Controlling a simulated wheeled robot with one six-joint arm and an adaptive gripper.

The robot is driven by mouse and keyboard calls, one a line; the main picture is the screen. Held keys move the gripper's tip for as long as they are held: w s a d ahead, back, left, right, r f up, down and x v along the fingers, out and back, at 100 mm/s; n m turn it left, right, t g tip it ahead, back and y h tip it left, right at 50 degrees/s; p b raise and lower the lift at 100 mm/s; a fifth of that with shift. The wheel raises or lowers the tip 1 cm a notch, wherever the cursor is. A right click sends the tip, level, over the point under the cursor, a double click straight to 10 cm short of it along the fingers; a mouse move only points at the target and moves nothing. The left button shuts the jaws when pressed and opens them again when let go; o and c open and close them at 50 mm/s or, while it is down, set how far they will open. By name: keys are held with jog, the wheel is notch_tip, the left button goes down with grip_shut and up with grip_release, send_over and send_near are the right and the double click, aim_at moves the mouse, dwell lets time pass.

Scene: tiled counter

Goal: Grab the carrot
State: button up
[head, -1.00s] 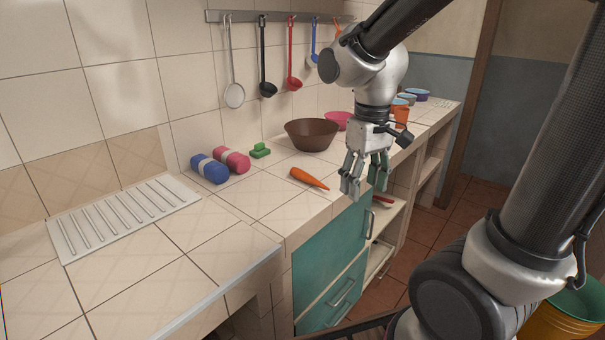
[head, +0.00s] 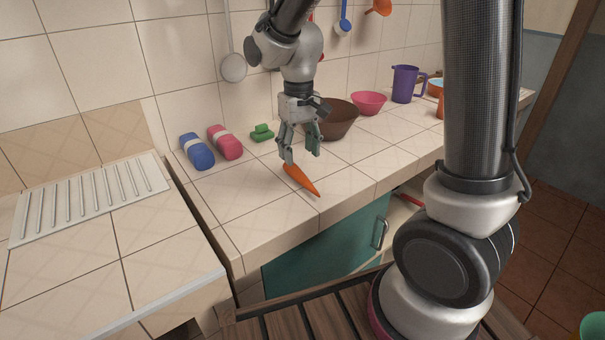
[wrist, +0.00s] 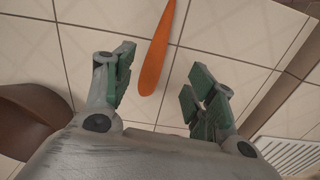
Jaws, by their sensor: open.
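The orange carrot (head: 300,179) lies on the tiled counter near its front edge, its thin end toward the lower right in the head view. My gripper (head: 301,158) is open and empty, pointing down just above and behind the carrot's thick end. In the wrist view the carrot (wrist: 156,55) runs from the top edge down to between the two spread fingers (wrist: 160,85). Neither finger appears to touch it there. Its far end is cut off by the top of that view.
A brown bowl (head: 338,122) stands close behind and right of my gripper. A green sponge-like item (head: 262,132), a pink roll (head: 225,142) and a blue roll (head: 197,151) lie to the left. A pink bowl (head: 369,102) and a purple jug (head: 405,84) stand farther right. Bare counter lies around the carrot.

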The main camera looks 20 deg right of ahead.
aim_at(301, 174)
jog(key=f, duration=0.7)
jog(key=shift+d+f, duration=0.25)
jog(key=shift+f, duration=0.15)
jog(key=c, duration=1.1)
